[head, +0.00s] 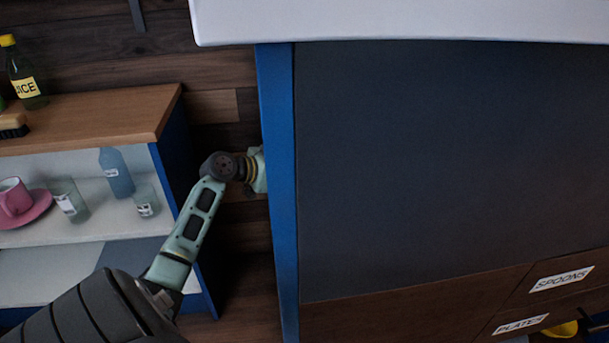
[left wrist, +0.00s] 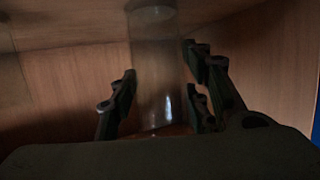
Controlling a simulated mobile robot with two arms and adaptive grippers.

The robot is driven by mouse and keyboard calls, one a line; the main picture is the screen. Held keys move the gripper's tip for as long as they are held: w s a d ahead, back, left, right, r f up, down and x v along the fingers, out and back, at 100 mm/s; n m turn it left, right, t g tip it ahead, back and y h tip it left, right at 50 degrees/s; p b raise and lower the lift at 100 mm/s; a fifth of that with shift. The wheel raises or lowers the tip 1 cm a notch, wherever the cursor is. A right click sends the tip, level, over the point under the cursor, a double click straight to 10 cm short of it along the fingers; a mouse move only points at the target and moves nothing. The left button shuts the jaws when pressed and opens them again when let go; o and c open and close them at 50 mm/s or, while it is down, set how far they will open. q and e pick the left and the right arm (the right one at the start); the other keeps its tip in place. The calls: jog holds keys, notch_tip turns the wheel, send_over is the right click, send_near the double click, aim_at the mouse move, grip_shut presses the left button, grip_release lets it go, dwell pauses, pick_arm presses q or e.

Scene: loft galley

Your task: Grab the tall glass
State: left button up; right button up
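A tall clear glass (left wrist: 155,62) stands upright in the left wrist view, inside a dim wooden compartment. My left gripper (left wrist: 160,92) is open, with one finger on each side of the glass. A narrow gap shows at the right finger; whether the left finger touches the glass is hard to tell. In the head view my left arm reaches behind the blue-edged panel, which hides the fingers and this glass. My right gripper is in neither view.
A blue cabinet edge (head: 281,190) stands right beside my left wrist. The open shelf at left holds a pink cup (head: 14,196), a labelled glass (head: 68,201), a smaller glass (head: 145,201) and a blue bottle (head: 116,174). A juice bottle (head: 25,78) stands on top.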

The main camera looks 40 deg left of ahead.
pick_arm(q)
jog(key=c, duration=0.7)
jog(key=shift+c, duration=0.2)
